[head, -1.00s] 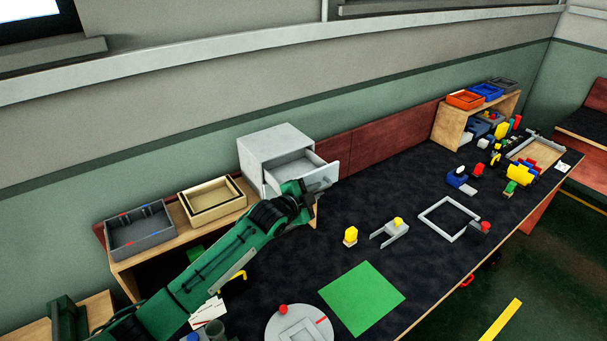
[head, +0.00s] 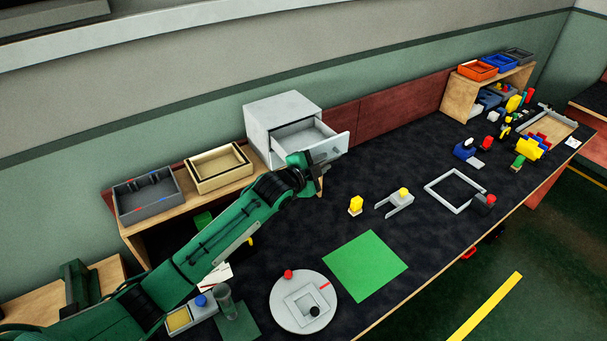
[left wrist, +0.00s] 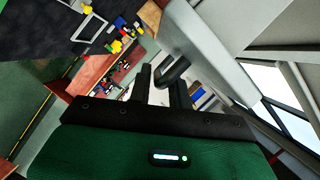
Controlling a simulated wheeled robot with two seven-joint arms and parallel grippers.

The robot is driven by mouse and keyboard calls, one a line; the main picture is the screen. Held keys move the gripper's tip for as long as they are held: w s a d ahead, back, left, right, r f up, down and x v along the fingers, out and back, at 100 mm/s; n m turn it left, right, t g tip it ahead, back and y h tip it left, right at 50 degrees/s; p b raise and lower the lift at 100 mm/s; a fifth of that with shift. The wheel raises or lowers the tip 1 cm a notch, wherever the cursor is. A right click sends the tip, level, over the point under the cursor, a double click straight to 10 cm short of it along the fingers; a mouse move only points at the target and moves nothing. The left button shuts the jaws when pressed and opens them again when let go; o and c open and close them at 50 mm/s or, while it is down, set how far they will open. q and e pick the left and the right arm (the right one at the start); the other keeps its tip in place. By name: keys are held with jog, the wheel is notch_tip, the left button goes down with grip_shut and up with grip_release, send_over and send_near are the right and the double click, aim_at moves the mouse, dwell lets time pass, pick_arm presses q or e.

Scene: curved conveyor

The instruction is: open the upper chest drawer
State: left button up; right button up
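The light grey chest (head: 281,103) stands at the back of the table in the head view. Its upper drawer (head: 340,147) is pulled out and its empty inside shows. My left gripper (head: 324,163) is at the outer face of the drawer front. In the left wrist view, the grey drawer front (left wrist: 200,50) and its dark curved handle (left wrist: 172,73) show just beyond my left fingers (left wrist: 161,90). The fingers stand apart with a gap between them, and the handle's end appears at that gap. Whether they touch it is unclear. My right gripper is out of view.
A dark grey tray (head: 147,213) and a beige tray (head: 219,186) sit on a wooden shelf left of the chest. A green mat (head: 365,266), a round grey plate (head: 325,318) and small parts lie on the dark tabletop.

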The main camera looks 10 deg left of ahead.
pick_arm(q)
jog(key=b+v, duration=0.3)
jog(key=v, duration=0.9)
jog(key=shift+s+a, duration=0.15)
jog(key=shift+s, duration=0.15)
